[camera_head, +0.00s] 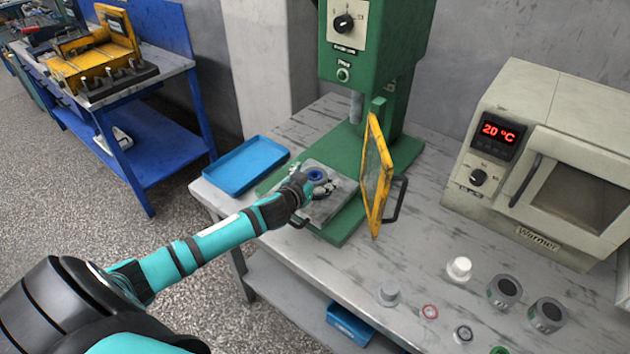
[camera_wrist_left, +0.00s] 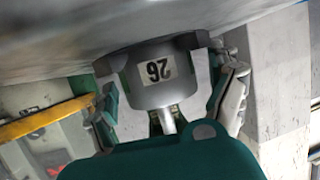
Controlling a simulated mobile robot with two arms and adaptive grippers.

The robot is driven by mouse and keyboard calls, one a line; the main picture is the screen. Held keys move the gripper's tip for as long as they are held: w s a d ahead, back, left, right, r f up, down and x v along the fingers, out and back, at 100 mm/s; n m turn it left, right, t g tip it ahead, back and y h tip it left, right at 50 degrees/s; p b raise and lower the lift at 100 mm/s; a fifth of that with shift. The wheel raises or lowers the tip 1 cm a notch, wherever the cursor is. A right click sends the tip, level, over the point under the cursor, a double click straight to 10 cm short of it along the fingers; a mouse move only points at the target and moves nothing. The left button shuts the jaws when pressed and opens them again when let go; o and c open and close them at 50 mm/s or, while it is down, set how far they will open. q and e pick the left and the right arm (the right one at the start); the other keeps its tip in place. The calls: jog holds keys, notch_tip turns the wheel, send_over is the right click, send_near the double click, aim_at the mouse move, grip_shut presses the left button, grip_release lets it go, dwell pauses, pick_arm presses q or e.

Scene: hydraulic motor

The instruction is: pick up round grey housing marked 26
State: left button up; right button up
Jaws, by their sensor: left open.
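The round grey housing marked 26 (camera_wrist_left: 160,75) shows in the left wrist view, its white label upside down. It sits between the two fingers of my left gripper (camera_wrist_left: 170,100), which is open with a finger on either side. In the head view my left gripper (camera_head: 318,185) is over the grey plate of the green press. A blue ring (camera_head: 317,174) shows at the gripper there; the housing's body is mostly hidden by the fingers. I cannot tell whether the fingers touch the housing. My right gripper is in neither view.
The green press (camera_head: 370,40) rises behind, and its yellow-framed door (camera_head: 377,175) stands open just right of the gripper. A blue tray (camera_head: 245,166) lies to the left. A warmer (camera_head: 545,160), two grey cylinders (camera_head: 504,291) (camera_head: 546,315) and several small parts are on the right.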

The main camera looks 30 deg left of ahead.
pick_arm(q)
jog(key=shift+s, duration=0.1)
jog(key=c, duration=1.6)
jog(key=shift+r, duration=0.1)
jog(key=shift+r, duration=0.1)
